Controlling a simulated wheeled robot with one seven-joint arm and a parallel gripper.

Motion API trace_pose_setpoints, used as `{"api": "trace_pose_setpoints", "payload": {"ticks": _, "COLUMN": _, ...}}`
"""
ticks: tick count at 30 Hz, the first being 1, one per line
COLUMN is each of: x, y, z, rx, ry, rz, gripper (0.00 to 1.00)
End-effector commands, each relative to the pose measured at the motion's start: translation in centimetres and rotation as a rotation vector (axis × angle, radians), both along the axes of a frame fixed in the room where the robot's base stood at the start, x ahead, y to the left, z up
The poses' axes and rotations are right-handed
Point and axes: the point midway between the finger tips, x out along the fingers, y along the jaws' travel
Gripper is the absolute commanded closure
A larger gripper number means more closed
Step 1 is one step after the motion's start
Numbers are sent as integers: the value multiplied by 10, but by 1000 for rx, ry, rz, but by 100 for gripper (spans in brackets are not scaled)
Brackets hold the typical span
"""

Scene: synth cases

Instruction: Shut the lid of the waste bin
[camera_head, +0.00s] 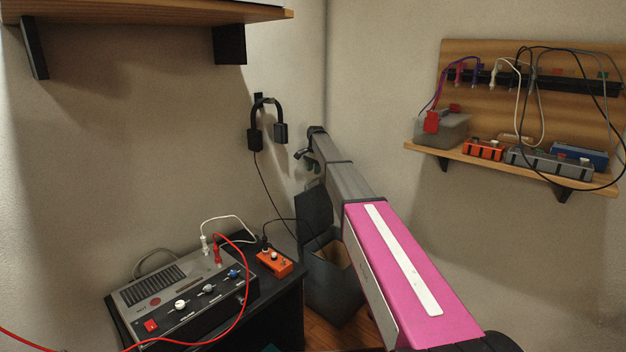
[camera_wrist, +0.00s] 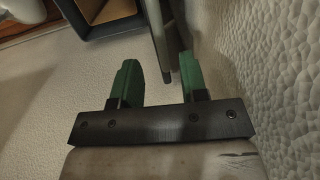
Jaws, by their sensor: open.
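The dark grey waste bin (camera_head: 335,285) stands on the floor in the corner, open at the top, with a tan inside. Its lid (camera_head: 313,217) stands raised at the back left, near the wall. My gripper (camera_head: 313,187) is close to the lid's upper part, partly hidden by my arm. In the wrist view my gripper (camera_wrist: 162,78) is open, with two green fingers apart. The lid (camera_wrist: 158,42) shows there nearly edge-on, its end reaching between the fingertips; contact cannot be told. The bin's rim (camera_wrist: 108,27) shows at the top left.
A black cabinet (camera_head: 277,312) left of the bin carries a grey control box (camera_head: 180,290) and an orange box (camera_head: 274,262) with cables. Headphones (camera_head: 265,120) hang on the wall above. A wall shelf (camera_head: 520,172) with devices is at right. Walls are close around the bin.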

Motion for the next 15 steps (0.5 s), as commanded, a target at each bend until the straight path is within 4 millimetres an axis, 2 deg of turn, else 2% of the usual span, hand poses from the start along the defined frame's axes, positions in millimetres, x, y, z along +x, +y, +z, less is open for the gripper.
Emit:
{"api": "trace_pose_setpoints", "payload": {"ticks": 3, "x": 1, "y": 1, "z": -23, "rx": 0, "ry": 1, "rz": 0, "gripper": 60}}
{"api": "trace_pose_setpoints", "payload": {"ticks": 7, "x": 2, "y": 2, "z": -40, "rx": 0, "ry": 0, "rz": 1, "gripper": 60}}
{"api": "trace_pose_setpoints", "payload": {"ticks": 15, "x": 3, "y": 3, "z": -50, "rx": 0, "ry": 0, "rz": 1, "gripper": 60}}
